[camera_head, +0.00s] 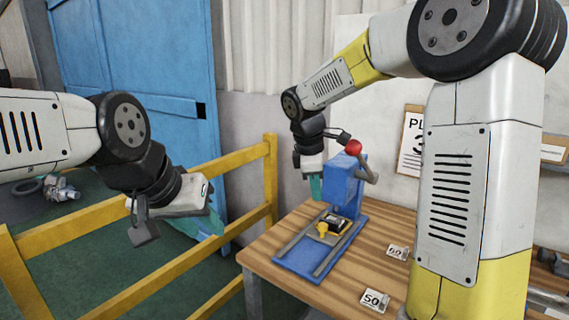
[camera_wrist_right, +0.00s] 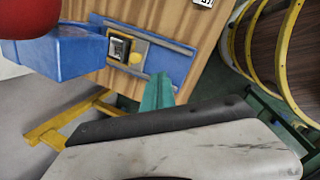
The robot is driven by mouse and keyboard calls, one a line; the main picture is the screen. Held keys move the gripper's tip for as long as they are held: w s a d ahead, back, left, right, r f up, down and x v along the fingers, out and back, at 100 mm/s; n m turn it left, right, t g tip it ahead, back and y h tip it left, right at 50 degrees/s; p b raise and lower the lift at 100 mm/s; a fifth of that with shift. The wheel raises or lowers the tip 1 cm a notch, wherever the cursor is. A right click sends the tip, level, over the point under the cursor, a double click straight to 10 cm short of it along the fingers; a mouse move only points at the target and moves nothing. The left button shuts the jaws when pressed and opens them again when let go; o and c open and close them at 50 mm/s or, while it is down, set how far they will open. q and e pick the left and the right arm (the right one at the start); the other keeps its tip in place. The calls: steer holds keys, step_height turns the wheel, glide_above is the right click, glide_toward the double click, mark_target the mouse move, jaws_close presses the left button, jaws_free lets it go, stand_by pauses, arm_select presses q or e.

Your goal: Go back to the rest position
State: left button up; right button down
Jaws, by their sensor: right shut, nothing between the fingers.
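My right gripper (camera_head: 316,188) hangs fingers down just left of the blue press, shut and empty; its teal fingers (camera_wrist_right: 158,95) show beside the press base in the right wrist view. My left gripper (camera_head: 207,222) is off to the left, in front of the yellow railing and away from the table. Its teal fingers are seen at a slant, so I cannot tell whether they are open or shut. The blue press (camera_head: 340,185) stands on the wooden table (camera_head: 270,245) with a red ball (camera_head: 353,147) on its lever. A small dark part (camera_head: 335,222) with a yellow knob sits on its base.
A yellow railing (camera_head: 271,185) runs left of the table, below my left arm. Number cards (camera_head: 375,300) lie on the table's front and right. A grey wall and a blue door (camera_head: 140,60) are behind. The table's left front corner is clear.

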steer(key=s+d+r+m+t+y, duration=0.2)
steer(key=s+m, duration=0.6)
steer(key=s, duration=0.3)
steer(key=s+d+r+m+t+y, duration=0.1)
steer(key=s+d+r+m+y, duration=0.1)
steer(key=s+m, duration=0.6)
steer(key=s+d, duration=0.1)
steer(key=s, duration=0.2)
steer(key=shift+s+d+r+t, duration=0.15)
steer(key=shift+d+r+t, duration=0.15)
steer(key=shift+r+t, duration=0.1)
